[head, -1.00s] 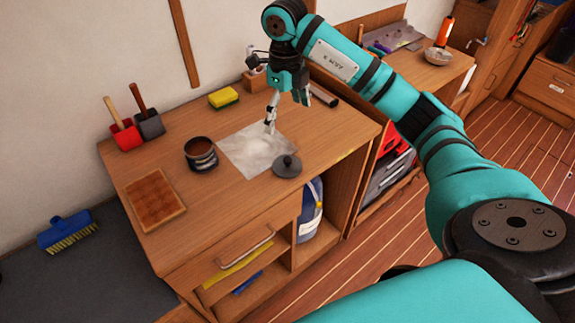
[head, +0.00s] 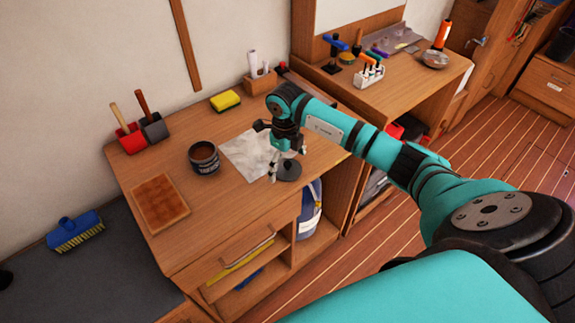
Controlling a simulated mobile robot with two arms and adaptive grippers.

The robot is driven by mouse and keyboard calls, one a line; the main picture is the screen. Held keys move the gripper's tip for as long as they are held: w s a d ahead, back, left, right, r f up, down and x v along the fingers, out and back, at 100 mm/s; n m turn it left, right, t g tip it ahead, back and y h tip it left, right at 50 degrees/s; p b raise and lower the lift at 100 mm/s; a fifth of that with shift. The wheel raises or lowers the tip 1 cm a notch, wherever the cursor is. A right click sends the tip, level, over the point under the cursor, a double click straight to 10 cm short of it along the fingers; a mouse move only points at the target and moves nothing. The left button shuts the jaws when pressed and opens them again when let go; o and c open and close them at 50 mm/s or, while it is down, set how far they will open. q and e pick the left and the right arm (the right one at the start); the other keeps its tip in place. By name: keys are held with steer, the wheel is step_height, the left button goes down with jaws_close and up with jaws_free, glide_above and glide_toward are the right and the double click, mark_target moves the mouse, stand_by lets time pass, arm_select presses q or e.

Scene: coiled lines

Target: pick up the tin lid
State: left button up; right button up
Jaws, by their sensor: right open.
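The tin lid (head: 289,172) is a dark grey disc lying on the wooden bench top, near its front right edge. Its upper part is partly hidden by my right gripper (head: 286,172). My right gripper points down at the lid with its fingers apart and nothing between them that I can make out. I cannot tell whether the fingers touch the lid. The open tin (head: 204,160), dark with a brown inside, stands to the left on the bench. My left gripper is not in view.
A crumpled pale sheet (head: 247,154) lies beside the lid. A sponge (head: 225,100), red and grey holders with brushes (head: 141,135) and a brown board (head: 159,203) are also on the bench (head: 222,217).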

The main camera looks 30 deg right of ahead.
steer(key=shift+f, duration=0.45)
steer(key=shift+c, duration=0.4)
steer(key=c, duration=0.9)
steer(key=shift+r, duration=0.15)
